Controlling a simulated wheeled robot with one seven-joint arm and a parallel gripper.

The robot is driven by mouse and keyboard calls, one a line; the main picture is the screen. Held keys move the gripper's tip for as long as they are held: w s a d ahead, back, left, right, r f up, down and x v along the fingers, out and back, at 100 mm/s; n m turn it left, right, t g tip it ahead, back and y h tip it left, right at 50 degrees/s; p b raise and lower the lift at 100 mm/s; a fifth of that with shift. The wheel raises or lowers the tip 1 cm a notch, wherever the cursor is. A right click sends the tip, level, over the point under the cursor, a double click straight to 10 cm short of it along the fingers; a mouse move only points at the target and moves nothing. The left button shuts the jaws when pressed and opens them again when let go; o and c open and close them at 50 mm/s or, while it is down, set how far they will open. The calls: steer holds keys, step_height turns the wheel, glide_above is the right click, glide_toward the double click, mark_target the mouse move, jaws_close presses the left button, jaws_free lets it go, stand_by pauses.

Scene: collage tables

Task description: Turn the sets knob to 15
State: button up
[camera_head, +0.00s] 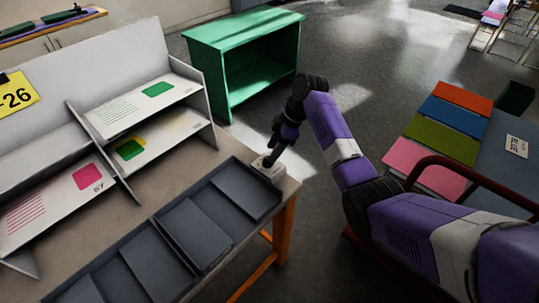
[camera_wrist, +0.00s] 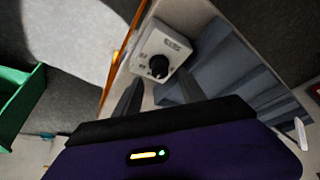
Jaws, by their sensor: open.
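A small white box (camera_wrist: 152,43) with a round black knob (camera_wrist: 158,66) sits at the table's corner. Markings beside the knob are too small to read, so I cannot tell its setting. In the head view the box (camera_head: 266,170) shows partly behind my gripper (camera_head: 271,155), and the knob is hidden there. In the wrist view my gripper (camera_wrist: 158,88) is open, with one dark finger on each side below the knob. The fingers look apart from the knob, with nothing between them.
A dark sectioned tray (camera_head: 253,169) lies along the table beside the box. A grey rack with printed cards (camera_head: 140,108) stands behind it. A green open cabinet (camera_head: 208,75) is beyond the table. A cart with coloured panels (camera_head: 455,112) stands at right.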

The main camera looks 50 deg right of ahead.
steer(key=shift+x, duration=1.75)
jaws_close()
